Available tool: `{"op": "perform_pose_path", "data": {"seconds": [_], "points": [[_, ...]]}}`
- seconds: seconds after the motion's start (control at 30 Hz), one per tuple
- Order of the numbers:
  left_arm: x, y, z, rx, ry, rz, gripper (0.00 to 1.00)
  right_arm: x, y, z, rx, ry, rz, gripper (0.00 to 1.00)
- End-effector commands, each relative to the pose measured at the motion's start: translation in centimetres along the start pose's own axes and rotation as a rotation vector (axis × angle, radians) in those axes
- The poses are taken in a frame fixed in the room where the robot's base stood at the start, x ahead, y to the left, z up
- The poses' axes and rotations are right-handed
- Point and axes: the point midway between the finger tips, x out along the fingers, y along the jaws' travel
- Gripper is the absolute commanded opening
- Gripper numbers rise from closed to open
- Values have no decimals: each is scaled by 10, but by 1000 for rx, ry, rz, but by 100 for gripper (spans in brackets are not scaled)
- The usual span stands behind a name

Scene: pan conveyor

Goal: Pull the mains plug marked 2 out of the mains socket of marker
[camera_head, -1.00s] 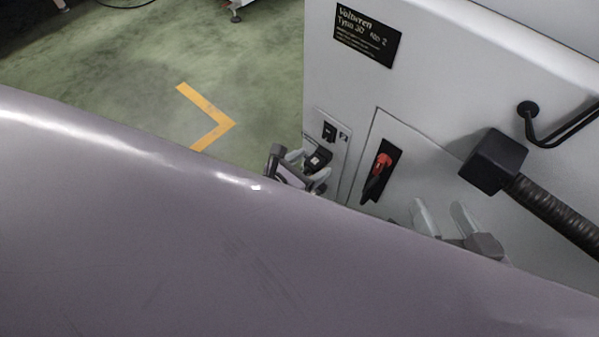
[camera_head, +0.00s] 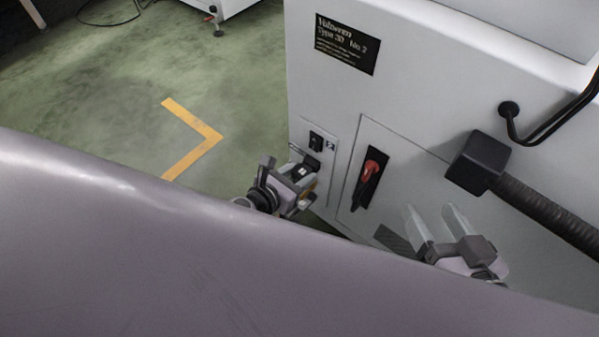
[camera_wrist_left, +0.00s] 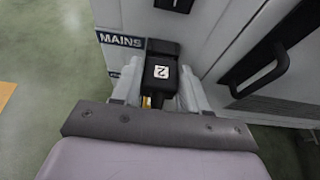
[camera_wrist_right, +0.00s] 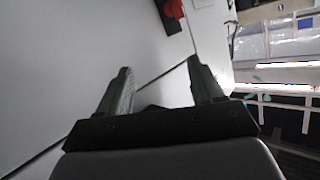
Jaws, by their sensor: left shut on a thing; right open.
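The black mains plug (camera_head: 299,173) with a white label sits at the lower left of the grey cabinet's front. In the left wrist view the mains plug (camera_wrist_left: 160,72) shows the number 2. My left gripper (camera_head: 306,184) is shut on it, one finger on each side. A dark part (camera_wrist_left: 163,46) lies directly behind the plug, by a MAINS sign (camera_wrist_left: 122,40). I cannot tell whether plug and socket are still joined. A small marker 2 (camera_head: 330,145) is on the panel above. My right gripper (camera_head: 435,226) is open and empty before the cabinet.
A red-handled switch (camera_head: 370,169) is on the cabinet door between my grippers. A black box with a ribbed hose (camera_head: 487,162) juts out at the right, below a black bar handle (camera_head: 510,110). Green floor with a yellow corner mark (camera_head: 205,140) lies open at left.

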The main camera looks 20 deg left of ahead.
Motion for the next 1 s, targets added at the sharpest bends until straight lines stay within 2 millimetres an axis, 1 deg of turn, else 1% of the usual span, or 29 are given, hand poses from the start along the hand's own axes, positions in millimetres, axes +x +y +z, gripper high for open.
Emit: {"op": "perform_pose_path", "data": {"seconds": [0.7,1.0], "points": [[-27,0,-11,-1,1,0,0,-1,-1,-4,0,-2,1,66],[-31,0,-13,0,1,0,0,-1,-1,-4,0,-2,1,66]]}}
